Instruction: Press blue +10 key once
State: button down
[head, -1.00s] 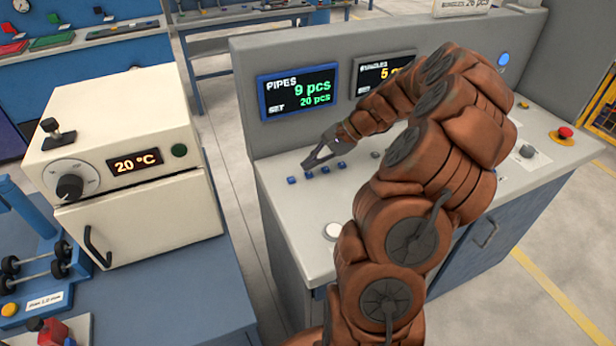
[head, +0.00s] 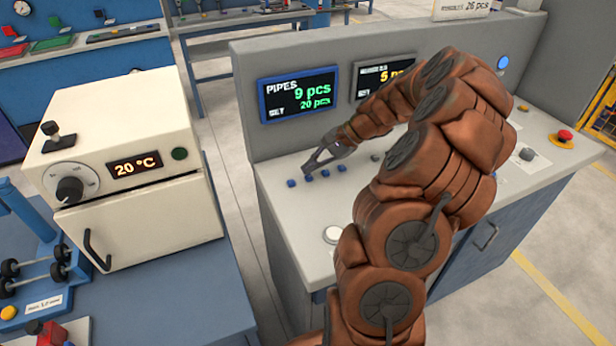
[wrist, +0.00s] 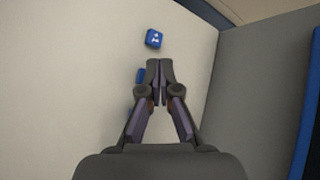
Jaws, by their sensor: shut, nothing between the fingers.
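Several small blue keys (head: 325,173) sit in a row on the light grey console top, below the PIPES display (head: 298,95), which reads 9 pcs and set 20 pcs. My gripper (head: 306,171) is shut and empty, its tips close to the left keys in the head view. In the wrist view, a blue key (wrist: 154,39) with a white mark lies just beyond the fingertips (wrist: 158,64). Another blue key (wrist: 141,75) is partly hidden beside the left finger. The key labels are too small to read, and I cannot tell whether the tips touch a key.
The console's upright panel (head: 245,75) stands close behind the keys. A second display (head: 383,78) is partly hidden by my arm. A white round button (head: 332,234) and a red mushroom button (head: 565,135) are on the console. A cream oven (head: 130,165) stands left.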

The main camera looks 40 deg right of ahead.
aim_at(311, 177)
jog(key=shift+f, duration=0.15)
dwell(0.3)
jog(key=shift+f, duration=0.3)
jog(key=shift+f+b, duration=0.4)
jog(key=shift+b, duration=0.05)
dwell(0.6)
jog(key=shift+r, duration=0.25)
jog(key=shift+r+p, duration=0.3)
jog(key=shift+r, duration=0.3)
jog(key=shift+r+p, duration=1.05)
jog(key=shift+r, duration=1.5)
